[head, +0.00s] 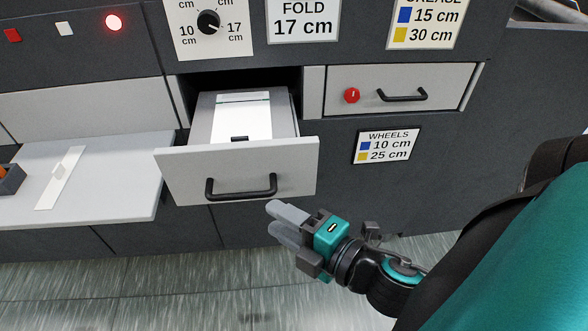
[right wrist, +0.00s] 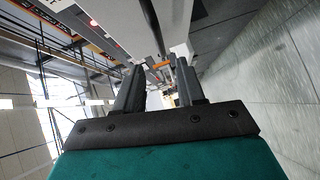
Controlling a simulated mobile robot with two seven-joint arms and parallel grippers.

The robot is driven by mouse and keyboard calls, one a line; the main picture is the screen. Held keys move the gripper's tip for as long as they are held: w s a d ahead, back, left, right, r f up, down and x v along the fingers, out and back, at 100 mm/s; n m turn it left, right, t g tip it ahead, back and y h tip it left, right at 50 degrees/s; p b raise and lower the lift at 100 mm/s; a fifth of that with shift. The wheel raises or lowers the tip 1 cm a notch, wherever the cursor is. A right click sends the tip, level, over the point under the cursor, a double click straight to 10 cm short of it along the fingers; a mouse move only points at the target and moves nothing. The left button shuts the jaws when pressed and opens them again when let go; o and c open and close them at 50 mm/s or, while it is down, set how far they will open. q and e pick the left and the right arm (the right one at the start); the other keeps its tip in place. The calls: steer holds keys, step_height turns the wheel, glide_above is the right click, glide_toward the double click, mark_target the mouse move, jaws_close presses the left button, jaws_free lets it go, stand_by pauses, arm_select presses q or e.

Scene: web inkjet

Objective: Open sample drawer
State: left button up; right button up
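A grey drawer (head: 237,170) with a black bar handle (head: 241,187) stands pulled out of the dark machine front. Inside it lies a white sheet or plate (head: 241,116) with a small black piece near its front edge. My right gripper (head: 283,223) is just below and right of this handle, apart from it. In the right wrist view the two fingers (right wrist: 160,66) stand apart with nothing held between them, and a dark bar (right wrist: 150,25), probably the handle, shows beyond them. My left gripper is not in view.
A shut drawer (head: 440,80) with a red knob (head: 352,95) and black handle is at the right. A grey shelf (head: 110,195) with a white strip (head: 60,178) juts out at the left. The floor (head: 150,290) in front is clear.

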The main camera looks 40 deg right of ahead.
steer(key=shift+v, duration=1.1)
step_height(320, 180, down, 17)
steer(key=w+a+m+g+h, duration=0.1)
steer(key=m+g, duration=0.4)
steer(key=m, duration=1.1)
steer(key=shift+w+a+r+m+h+p, duration=0.2)
steer(key=shift+w+a+m+h+p, duration=0.15)
steer(key=shift+w+a, duration=0.2)
